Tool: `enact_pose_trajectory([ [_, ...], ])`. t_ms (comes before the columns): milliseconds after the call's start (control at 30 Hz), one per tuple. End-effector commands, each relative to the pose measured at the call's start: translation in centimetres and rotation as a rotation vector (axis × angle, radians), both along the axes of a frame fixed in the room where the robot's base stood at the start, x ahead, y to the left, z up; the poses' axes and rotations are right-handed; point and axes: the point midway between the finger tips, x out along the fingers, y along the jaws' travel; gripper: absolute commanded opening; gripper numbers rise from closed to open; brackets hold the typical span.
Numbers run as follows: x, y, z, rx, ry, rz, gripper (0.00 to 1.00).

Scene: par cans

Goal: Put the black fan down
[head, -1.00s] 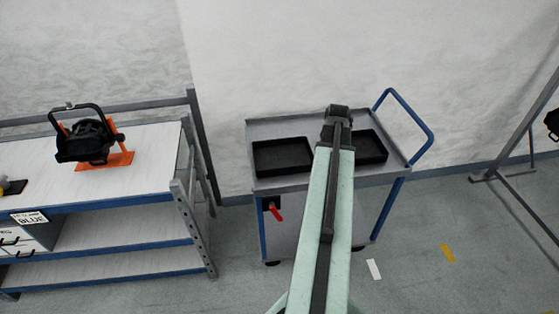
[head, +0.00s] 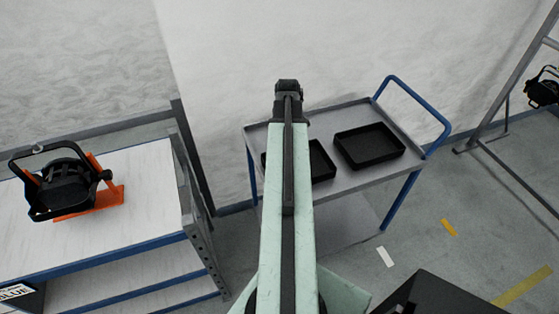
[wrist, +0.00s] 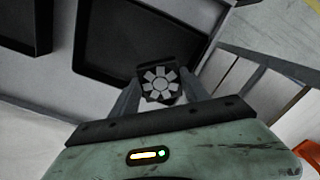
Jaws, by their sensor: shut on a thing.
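My gripper (head: 288,92) is shut on the black fan (wrist: 160,84), a small dark square with a pale bladed rotor. In the wrist view the fan sits between the two fingers, in front of a corner of a black tray. In the head view the gripper end shows above the far left part of the grey trolley (head: 348,184), and the fan cannot be made out apart from it. The left black tray (head: 322,163) is partly hidden by my arm. The right black tray (head: 368,146) looks empty. The fan's height above the trolley cannot be told.
A white-topped bench (head: 146,184) stands at the left with a black stage lamp (head: 62,186) on an orange stand. The trolley has a blue handle (head: 425,115) at its right. A grey metal frame (head: 510,95) stands at the far right. Grey trolley top shows around the trays.

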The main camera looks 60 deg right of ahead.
Motion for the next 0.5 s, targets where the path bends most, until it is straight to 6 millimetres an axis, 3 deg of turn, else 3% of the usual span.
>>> enact_pose_trajectory([
  [333,0.0,0.01,-0.07,0.0,0.0,-0.014,0.14],
  [500,-0.02,0.16,-0.94,-0.001,0.0,-0.287,0.14],
])
